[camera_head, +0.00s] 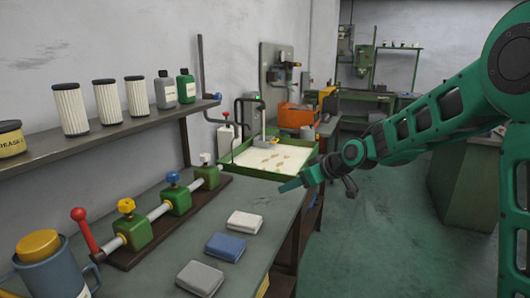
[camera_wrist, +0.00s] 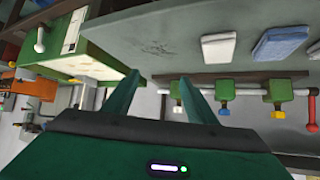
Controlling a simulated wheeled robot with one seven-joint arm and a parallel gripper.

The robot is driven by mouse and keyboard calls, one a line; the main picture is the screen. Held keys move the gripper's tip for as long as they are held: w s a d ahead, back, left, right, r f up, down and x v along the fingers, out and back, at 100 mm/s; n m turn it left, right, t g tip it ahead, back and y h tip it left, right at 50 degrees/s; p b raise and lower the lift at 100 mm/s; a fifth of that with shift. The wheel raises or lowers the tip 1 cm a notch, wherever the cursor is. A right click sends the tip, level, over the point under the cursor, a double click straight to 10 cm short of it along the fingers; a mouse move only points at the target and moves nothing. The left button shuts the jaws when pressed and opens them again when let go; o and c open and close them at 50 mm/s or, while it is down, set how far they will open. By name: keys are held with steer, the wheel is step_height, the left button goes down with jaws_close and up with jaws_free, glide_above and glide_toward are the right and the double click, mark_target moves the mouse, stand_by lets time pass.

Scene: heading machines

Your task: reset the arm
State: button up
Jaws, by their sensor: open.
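My green arm reaches in from the right in the head view, and my gripper (camera_head: 292,182) is over the right edge of the workbench (camera_head: 185,228), near the green tray. In the wrist view my gripper (camera_wrist: 162,100) shows two green fingers spread apart with nothing between them. The wrist picture appears upside down, with the bench along its top.
A white cloth (camera_head: 244,222), a blue cloth (camera_head: 229,247) and a grey cloth (camera_head: 200,278) lie on the bench. A valve manifold (camera_head: 170,205) stands behind them. A green tray (camera_head: 250,176) is beyond. Open floor (camera_head: 370,235) lies right of the bench.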

steer(key=s+d+f+m+g+h, duration=0.1)
steer(key=s+d+m+h, duration=0.2)
steer(key=s+d, duration=0.65)
steer(key=s+d+f+m+g+h, duration=0.1)
steer(key=s+d+m+h, duration=0.15)
steer(key=s+d, duration=0.75)
steer(key=s+d+f+m+g, duration=0.1)
steer(key=s+d+m, duration=0.3)
steer(key=s, duration=0.9)
steer(key=s+d+f+m+g+h, duration=0.1)
steer(key=s+d+m+g, duration=0.3)
steer(key=s+d, duration=0.4)
steer(key=s+m, duration=0.1)
steer(key=s, duration=0.4)
steer(key=shift+d+f+g, duration=0.2)
steer(key=shift+g, duration=0.1)
steer(key=shift+w, duration=0.1)
steer(key=shift+w+f+h, duration=0.25)
steer(key=shift+w, duration=0.35)
